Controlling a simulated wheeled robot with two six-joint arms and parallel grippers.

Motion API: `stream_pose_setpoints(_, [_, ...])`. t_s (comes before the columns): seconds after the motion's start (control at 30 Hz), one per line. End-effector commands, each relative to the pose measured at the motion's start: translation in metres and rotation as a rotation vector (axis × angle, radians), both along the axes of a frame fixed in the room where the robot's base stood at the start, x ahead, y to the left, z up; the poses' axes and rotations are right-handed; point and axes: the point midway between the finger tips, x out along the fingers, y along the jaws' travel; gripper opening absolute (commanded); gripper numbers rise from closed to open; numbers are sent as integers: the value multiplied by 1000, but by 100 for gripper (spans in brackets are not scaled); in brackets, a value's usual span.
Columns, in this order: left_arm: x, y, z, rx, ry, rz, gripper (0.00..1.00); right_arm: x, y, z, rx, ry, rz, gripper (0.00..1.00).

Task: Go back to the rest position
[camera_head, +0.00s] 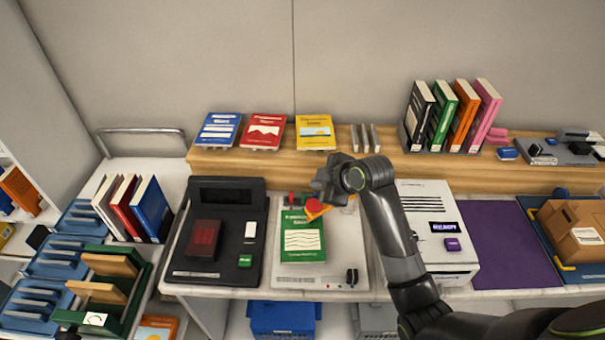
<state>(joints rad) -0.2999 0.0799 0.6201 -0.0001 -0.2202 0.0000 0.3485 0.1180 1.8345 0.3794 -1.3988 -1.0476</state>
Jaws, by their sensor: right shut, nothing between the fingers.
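My right gripper (322,198) is above the back part of a pale device (325,281) on the counter. It is shut and empty, and my arm reaches it from the lower right. A green book (303,240) lies flat on the device, just below and left of the gripper. A small red and orange part (314,208) shows right by the fingertips; I cannot tell whether they touch it.
A black machine (222,225) stands left of the device, and a white machine (440,230) with a lit display stands right. Books line the wooden shelf (350,168) behind. A purple mat (508,240) and cardboard box (570,228) are at right. Blue racks (65,255) are at left.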

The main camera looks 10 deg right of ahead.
Motion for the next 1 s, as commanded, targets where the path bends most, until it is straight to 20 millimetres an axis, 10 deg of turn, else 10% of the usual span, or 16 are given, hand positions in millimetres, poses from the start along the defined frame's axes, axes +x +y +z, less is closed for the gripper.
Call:
stream_pose_setpoints(0.33, [0,0,0,0,0,0,36,-35,-17,-28,32,77,-110,0])
stream_pose_setpoints(0.63, [0,0,0,0,0,0,36,-171,-70,-91,136,300,-550,0])
stream_pose_setpoints(1.0, [0,0,0,0,0,0,36,-307,-111,-102,203,433,-1014,0])
